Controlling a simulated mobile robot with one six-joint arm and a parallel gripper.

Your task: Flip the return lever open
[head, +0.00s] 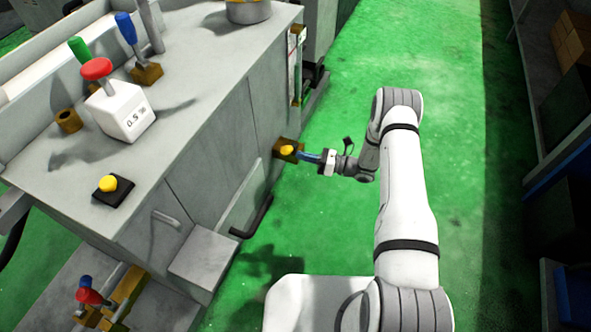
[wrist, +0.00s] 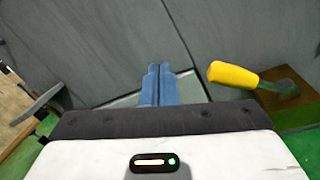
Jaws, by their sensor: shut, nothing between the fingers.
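A lever with a yellow handle (head: 287,150) sticks out from a brown mount (head: 292,142) low on the grey machine's side; I take it for the return lever. In the wrist view the yellow handle (wrist: 234,75) lies to the right of my fingers and points left, with its dark stem running to the brown mount (wrist: 284,95) at right. My gripper (head: 300,155) is just right of the lever in the head view. Its blue fingers (wrist: 160,70) are pressed together in the wrist view, empty. They look apart from the handle, though the exact depth gap is unclear.
The grey machine (head: 207,125) fills the left, with a red-knobbed white block (head: 127,112), a yellow button (head: 108,184) and blue and green levers on top. A dark bar handle (head: 257,217) juts from its side. Green floor (head: 440,60) is free to the right.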

